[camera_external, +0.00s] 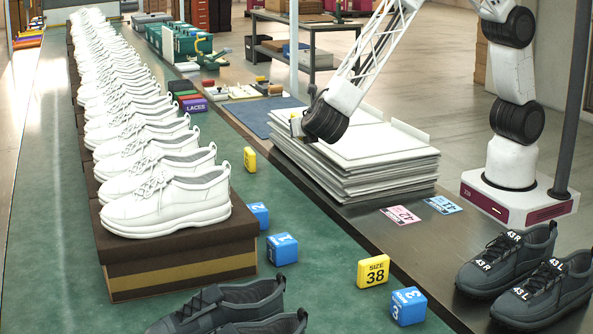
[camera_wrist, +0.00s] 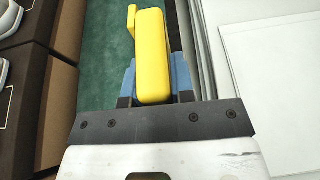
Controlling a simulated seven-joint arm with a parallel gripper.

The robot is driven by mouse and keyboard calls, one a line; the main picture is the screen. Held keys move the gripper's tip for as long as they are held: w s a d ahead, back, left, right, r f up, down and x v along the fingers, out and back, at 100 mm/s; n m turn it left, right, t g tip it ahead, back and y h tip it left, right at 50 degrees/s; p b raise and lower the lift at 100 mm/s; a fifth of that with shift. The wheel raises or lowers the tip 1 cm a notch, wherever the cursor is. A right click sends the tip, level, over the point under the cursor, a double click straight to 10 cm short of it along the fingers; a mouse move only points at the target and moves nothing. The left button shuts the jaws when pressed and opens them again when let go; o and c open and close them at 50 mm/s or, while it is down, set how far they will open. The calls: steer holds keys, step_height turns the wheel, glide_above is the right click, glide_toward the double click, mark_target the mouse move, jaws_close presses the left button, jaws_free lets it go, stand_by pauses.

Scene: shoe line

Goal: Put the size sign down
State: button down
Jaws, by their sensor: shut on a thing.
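My gripper (camera_wrist: 155,80) is shut on a yellow size sign (camera_wrist: 152,50). In the wrist view the sign sits between the two blue-grey fingers, seen edge-on with a thin plate on its left side; its print is hidden. The green belt (camera_wrist: 105,70) shows beyond it. Another yellow sign reading SIZE 38 (camera_external: 373,271) stands on the belt's near right.
White shoes (camera_external: 165,200) on brown boxes (camera_external: 180,262) line the belt's left. Blue numbered cubes (camera_external: 282,249) lie along the belt. The sheet stack (camera_external: 355,165) stands right of it. Dark shoes (camera_external: 510,258) and size cards (camera_external: 401,215) lie on the right bench.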

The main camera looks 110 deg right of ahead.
steer(key=s+a+n+t+y, duration=0.1)
steer(key=s+a+n+t, duration=0.2)
steer(key=a, duration=0.9)
steer(key=s+a+n+t+y, duration=0.2)
steer(key=s+a+n+t, duration=0.15)
steer(key=a, duration=0.75)
steer(key=s+a+n+t+y, duration=0.1)
steer(key=s+a+n+t, duration=0.2)
steer(key=a, duration=0.9)
steer(key=shift+m, duration=0.25)
steer(key=f, duration=0.9)
steer(key=shift+s+a+f, duration=0.25)
steer(key=shift+s+f, duration=0.1)
steer(key=shift+s, duration=0.05)
steer(key=shift+f, duration=0.75)
steer(key=shift+w, duration=0.15)
glide_above(352, 260)
steer(key=shift+d+f, duration=0.1)
steer(key=shift+f, duration=0.6)
steer(key=shift+f, duration=0.1)
steer(key=shift+f, duration=1.7)
